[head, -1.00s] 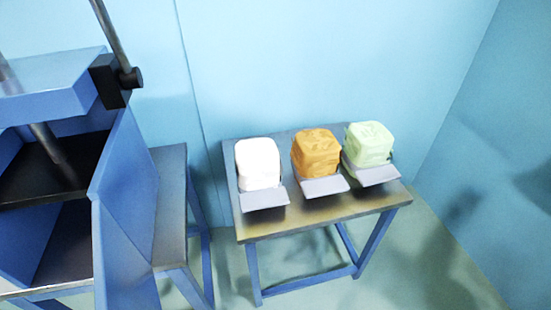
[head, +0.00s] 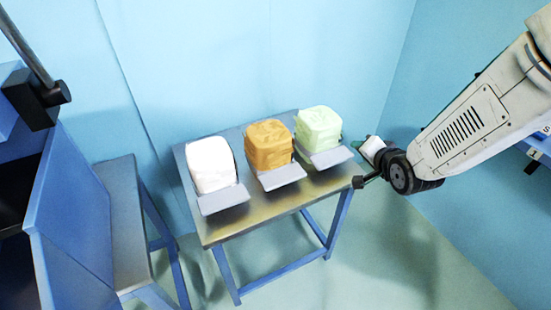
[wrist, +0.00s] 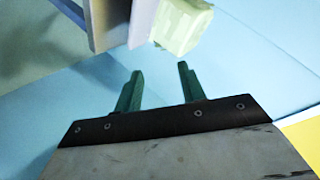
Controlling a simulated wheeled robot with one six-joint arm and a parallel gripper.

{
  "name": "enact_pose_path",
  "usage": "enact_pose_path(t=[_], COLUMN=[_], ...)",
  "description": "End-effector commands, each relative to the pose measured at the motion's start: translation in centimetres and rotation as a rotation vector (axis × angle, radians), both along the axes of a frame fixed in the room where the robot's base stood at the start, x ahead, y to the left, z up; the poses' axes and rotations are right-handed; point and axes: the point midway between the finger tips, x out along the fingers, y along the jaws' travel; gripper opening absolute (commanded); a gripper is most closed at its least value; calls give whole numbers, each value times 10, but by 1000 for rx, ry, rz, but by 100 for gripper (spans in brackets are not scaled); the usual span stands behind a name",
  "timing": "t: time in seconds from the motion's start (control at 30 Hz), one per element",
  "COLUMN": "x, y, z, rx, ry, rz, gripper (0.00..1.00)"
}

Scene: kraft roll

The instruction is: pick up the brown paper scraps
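The brown paper scraps (head: 268,145) form an orange-brown crumpled block in the middle of a row of three on a small table, in the head view. A grey tilted plate (head: 282,177) is at its front. My gripper (head: 368,146) is beyond the table's right end, to the right of the pale green block and apart from the brown one. In the wrist view my gripper's two green fingers (wrist: 159,72) stand apart with nothing between them, so it is open and empty. The brown scraps are not seen in the wrist view.
A white block (head: 211,165) and a pale green block (head: 318,127) flank the brown one, each with a grey plate. The green block (wrist: 183,25) shows in the wrist view. The table (head: 225,236) has bare top in front. Blue machinery (head: 75,220) stands left.

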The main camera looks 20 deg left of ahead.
Motion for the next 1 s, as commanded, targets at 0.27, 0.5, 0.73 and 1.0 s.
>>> enact_pose_path(t=[0.27,0.5,0.73,1.0], x=[-44,-103,-124,-108], y=[100,133,141,166], z=[-94,-142,-154,-155], rx=[430,741,858,863], ry=[5,71,103,102], rz=[101,173,200,203], gripper=[40,40,40,40])
